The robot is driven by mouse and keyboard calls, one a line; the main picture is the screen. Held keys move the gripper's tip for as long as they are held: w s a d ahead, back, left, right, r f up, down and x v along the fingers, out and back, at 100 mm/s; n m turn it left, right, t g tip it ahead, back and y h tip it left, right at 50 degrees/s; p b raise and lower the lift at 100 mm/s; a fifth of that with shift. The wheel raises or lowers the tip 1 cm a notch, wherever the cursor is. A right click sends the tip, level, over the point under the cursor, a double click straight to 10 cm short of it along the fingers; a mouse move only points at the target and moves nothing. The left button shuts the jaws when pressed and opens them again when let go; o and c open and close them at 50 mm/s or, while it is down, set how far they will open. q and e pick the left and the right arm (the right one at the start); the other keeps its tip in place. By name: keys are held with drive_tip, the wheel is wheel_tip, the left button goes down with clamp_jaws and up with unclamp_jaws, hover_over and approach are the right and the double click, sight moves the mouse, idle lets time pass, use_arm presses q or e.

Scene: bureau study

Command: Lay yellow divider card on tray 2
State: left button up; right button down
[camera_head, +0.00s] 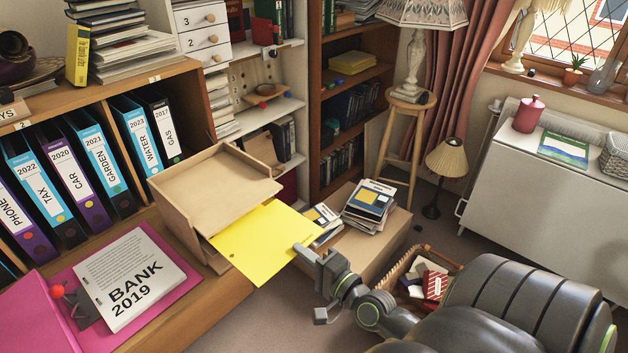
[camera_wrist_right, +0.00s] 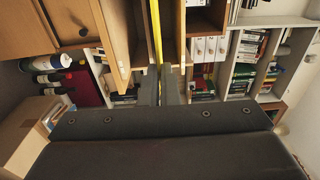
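The yellow divider card (camera_head: 262,243) is held out flat at the front of a wooden letter tray stack (camera_head: 212,180). Its far edge meets the opening below the top tray; how far it reaches inside is hidden. A lower tray edge (camera_head: 216,258) shows beneath the card. No tray number is readable on the stack. My right gripper (camera_head: 303,254) is shut on the card's near right corner. In the right wrist view the card (camera_wrist_right: 156,35) shows as a thin yellow strip between the fingers (camera_wrist_right: 161,84). My left gripper is not in view.
An open pink folder with a BANK 2019 sheet (camera_head: 131,281) lies left of the stack. Binders (camera_head: 80,175) stand behind it. A cardboard box (camera_head: 362,245) with magazines (camera_head: 370,205) is right of the card. A basket (camera_head: 425,275) sits on the floor beyond my arm.

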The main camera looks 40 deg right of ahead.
sight(270, 229)
drive_tip(key=w, duration=0.2)
drive_tip(key=w+p, duration=0.1)
drive_tip(key=w, duration=0.4)
drive_tip(key=shift+a+r, duration=0.1)
drive_tip(key=shift+a, duration=0.2)
drive_tip(key=shift+w+a+p, duration=0.15)
drive_tip(key=shift+w+p, duration=0.2)
drive_tip(key=shift+w, duration=1.5)
drive_tip(key=shift+f+b, duration=0.55)
drive_tip(key=shift+f, duration=0.05)
drive_tip(key=c, duration=1.7)
unclamp_jaws()
drive_tip(key=o, duration=0.6)
drive_tip(key=shift+c, duration=0.2)
